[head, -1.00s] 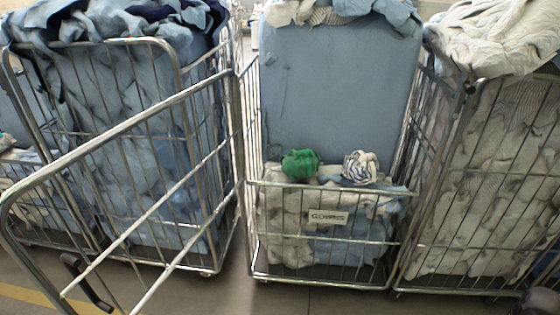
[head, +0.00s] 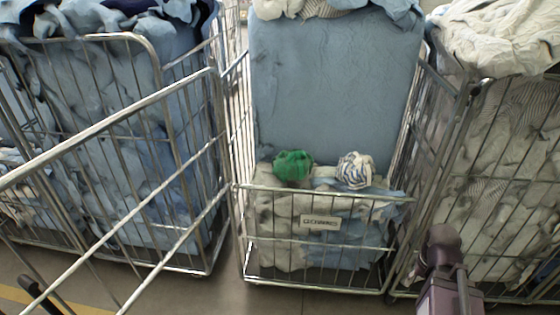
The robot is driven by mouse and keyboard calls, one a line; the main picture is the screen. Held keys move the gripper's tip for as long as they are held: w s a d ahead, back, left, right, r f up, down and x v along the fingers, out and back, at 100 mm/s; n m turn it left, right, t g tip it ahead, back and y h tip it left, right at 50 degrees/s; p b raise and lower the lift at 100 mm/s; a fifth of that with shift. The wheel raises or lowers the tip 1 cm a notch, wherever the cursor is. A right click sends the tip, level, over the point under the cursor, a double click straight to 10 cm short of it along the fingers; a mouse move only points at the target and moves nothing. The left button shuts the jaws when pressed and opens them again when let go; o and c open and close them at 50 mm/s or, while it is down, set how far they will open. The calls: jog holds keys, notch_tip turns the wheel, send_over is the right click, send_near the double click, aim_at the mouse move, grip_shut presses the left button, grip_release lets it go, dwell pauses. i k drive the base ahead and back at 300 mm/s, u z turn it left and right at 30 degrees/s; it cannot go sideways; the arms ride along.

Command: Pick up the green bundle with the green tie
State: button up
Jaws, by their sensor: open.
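The green bundle (head: 293,165) is a rounded, crumpled ball of cloth. It rests on top of the laundry in the middle cage, near the front rail, on the left side. I cannot make out its tie separately. A second bundle, white with blue stripes (head: 355,170), lies to its right with a gap between them. Part of my arm, a purple-grey link, reaches in at the bottom right, in front of the cages. No fingertips of my gripper can be made out, and nothing of mine touches the green bundle.
The middle cage (head: 320,188) has a low wire front with a label plate (head: 320,222) and a tall blue panel (head: 335,90) behind the bundles. Full laundry cages stand left (head: 150,120) and right (head: 465,150). A slanting metal frame (head: 110,122) crosses the left foreground.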

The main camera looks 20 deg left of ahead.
aim_at(295, 163)
jog(key=u, duration=0.45)
jog(key=i, duration=0.9)
jog(key=u, duration=0.1)
